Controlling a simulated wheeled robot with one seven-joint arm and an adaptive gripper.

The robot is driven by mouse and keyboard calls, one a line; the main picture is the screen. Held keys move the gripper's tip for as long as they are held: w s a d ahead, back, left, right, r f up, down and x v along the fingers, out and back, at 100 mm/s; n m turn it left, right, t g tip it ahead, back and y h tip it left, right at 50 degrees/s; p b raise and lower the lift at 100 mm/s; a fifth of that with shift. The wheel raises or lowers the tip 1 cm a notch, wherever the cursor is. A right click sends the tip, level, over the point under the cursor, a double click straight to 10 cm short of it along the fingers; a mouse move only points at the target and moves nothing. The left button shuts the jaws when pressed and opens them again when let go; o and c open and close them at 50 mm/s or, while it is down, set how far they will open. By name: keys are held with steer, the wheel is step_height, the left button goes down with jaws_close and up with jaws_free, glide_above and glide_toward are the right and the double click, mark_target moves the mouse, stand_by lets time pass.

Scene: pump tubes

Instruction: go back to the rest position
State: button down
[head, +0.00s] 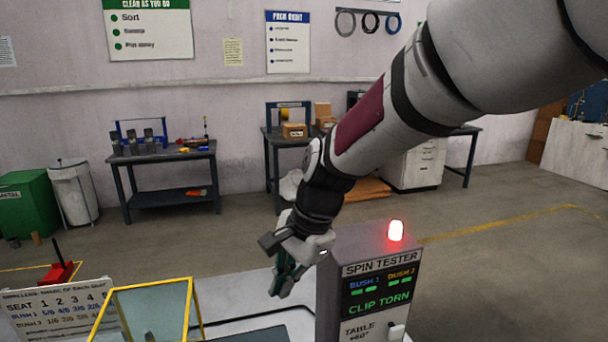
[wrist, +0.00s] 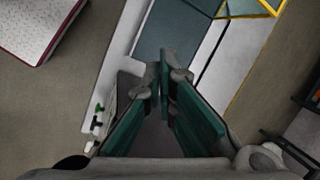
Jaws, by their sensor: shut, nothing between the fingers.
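My gripper (head: 283,283) hangs from my arm just left of the spin tester (head: 366,285) in the head view, above the light bench top. In the wrist view its green fingers (wrist: 165,85) meet at the tips with nothing between them. The spin tester is a grey box with a lit red lamp (head: 396,230) on top. Its display reads "BUSH 1", "BUSH 2" and "CLIP TORN", with "TABLE +60°" below. I see no pump tube clearly in either view.
A yellow-framed clear panel (head: 150,312) stands left of my gripper, beside a seat chart (head: 58,310). Work tables (head: 165,175), a green bin (head: 27,203) and a white cabinet (head: 415,165) stand along the far wall. The floor between is mostly open.

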steer(key=s+d+r+n+t+h, duration=0.1)
steer(key=s+d+r+n, duration=0.3)
steer(key=d, duration=0.3)
steer(key=s+d+r+n+t+h, duration=0.1)
steer(key=s+d+r, duration=0.3)
steer(key=s+d, duration=0.25)
steer(key=s+d+n+t+h, duration=0.1)
steer(key=s+d+n, duration=0.3)
steer(key=s+d, duration=0.5)
steer(key=shift+s+f+h, duration=0.3)
steer(key=shift+s, duration=0.65)
